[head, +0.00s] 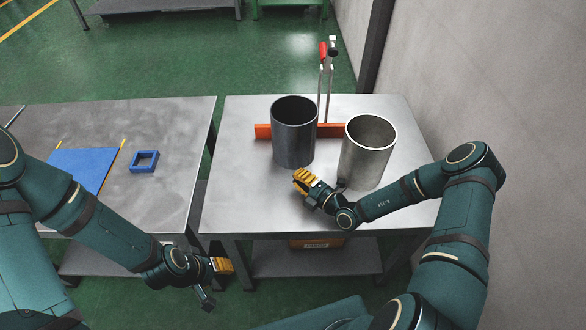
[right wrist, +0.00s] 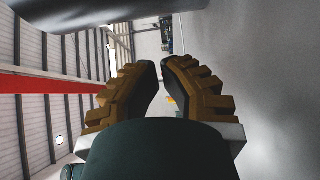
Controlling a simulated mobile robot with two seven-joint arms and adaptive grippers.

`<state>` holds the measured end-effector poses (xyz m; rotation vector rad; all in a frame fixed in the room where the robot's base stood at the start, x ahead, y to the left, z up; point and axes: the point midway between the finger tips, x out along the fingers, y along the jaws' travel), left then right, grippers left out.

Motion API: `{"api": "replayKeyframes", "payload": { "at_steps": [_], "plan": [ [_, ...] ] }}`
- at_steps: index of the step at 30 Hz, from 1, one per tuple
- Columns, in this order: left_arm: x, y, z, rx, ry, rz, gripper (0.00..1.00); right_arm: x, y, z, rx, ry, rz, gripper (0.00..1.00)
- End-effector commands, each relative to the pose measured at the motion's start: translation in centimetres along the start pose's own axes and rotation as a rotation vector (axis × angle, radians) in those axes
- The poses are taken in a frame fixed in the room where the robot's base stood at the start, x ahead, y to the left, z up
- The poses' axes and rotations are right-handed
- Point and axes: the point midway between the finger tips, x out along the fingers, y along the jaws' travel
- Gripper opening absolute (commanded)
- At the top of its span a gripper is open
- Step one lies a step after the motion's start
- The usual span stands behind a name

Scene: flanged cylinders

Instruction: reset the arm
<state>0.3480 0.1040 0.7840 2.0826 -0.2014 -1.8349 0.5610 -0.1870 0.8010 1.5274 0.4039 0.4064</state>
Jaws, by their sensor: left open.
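My left gripper (head: 222,266) hangs over the gap in front of the two tables, near the floor side. It is open, and nothing shows in it. My right gripper (head: 302,180) is over the right table, in front of the dark grey cylinder (head: 293,140) and left of the lighter steel cylinder (head: 364,162). In the right wrist view its two ridged fingers (right wrist: 161,75) stand apart with nothing between them. Both cylinders stand upright with open tops. My right forearm passes in front of the steel cylinder's lower right side.
An orange bar (head: 262,131) lies behind the cylinders, with a red-handled clamp (head: 323,52) behind it. The left table (head: 165,198) holds a blue mat (head: 85,167) and a blue square frame (head: 144,161). A wall (head: 480,80) closes off the right side.

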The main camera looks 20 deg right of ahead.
Motion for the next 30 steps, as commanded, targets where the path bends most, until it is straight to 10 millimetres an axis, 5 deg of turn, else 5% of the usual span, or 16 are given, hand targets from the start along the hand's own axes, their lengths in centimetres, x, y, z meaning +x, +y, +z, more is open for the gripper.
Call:
{"api": "replayKeyframes", "payload": {
  "at_steps": [9,23,26,30],
  "plan": [
    [-0.5,0.3,-0.3,0.0,0.006,0.0,0.47,-6.0,0.0,0.0,0.001,-0.001,-0.002,0.0],
    [-0.6,0.3,-0.3,0.0,0.008,0.0,0.47,-7.4,0.0,-0.3,-0.004,0.011,-0.002,0.0],
    [-0.6,0.3,-0.3,0.0,0.008,0.0,0.47,-7.0,0.1,-2.1,-0.053,0.089,-0.014,0.0],
    [-0.6,0.3,-0.3,0.0,0.008,0.0,0.47,-6.8,0.4,-8.8,-0.267,0.389,-0.047,0.0]
  ]
}}
